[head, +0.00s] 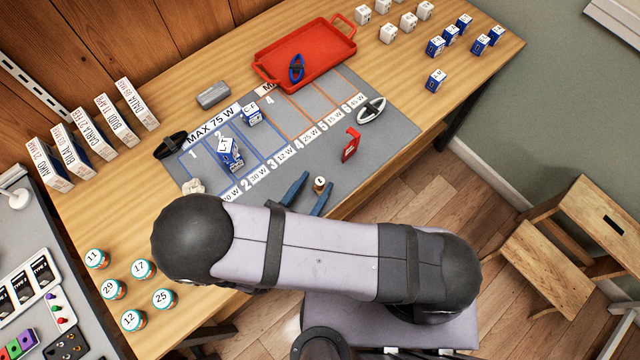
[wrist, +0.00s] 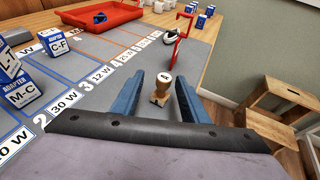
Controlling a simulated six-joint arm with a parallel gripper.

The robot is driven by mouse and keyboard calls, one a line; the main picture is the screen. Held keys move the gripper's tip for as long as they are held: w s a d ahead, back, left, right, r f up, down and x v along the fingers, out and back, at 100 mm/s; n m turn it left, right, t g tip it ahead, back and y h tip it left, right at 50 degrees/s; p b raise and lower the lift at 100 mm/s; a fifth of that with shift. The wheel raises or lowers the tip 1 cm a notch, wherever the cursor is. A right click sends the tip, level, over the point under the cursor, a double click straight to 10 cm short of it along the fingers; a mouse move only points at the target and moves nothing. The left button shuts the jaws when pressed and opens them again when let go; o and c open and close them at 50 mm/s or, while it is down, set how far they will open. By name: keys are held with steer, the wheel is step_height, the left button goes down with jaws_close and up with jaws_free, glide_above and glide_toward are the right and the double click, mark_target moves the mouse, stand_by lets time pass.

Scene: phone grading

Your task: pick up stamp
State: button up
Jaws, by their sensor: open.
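The stamp (head: 320,184) is a small wooden piece with a pale round top, standing upright on the grey mat (head: 392,135) near its front edge. In the wrist view the stamp (wrist: 161,88) sits between the two blue fingers of my gripper (wrist: 161,84). My gripper (head: 309,187) also shows in the head view, its fingers on either side of the stamp. The fingers are open, with a gap visible on each side of the stamp. Part of the arm covers the area in front of the mat.
Blue adapter boxes (head: 229,148) stand on the mat's left part. A red upright item (head: 350,145) stands behind the stamp, to the right. A red tray (head: 305,56) lies at the back. Numbered jars (head: 142,269) stand at the front left. The mat around the stamp is clear.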

mark_target(323, 179)
steer(key=shift+w+d+f, duration=0.25)
steer(key=shift+w, duration=0.25)
steer(key=x, duration=0.1)
steer(key=b+x, duration=0.1)
steer(key=x, duration=0.1)
steer(key=shift+d+f, duration=0.15)
steer(key=shift+d, duration=0.3)
steer(key=shift+b+x, duration=0.45)
steer(key=shift+x, duration=0.4)
steer(key=shift+c, duration=0.3)
jaws_close()
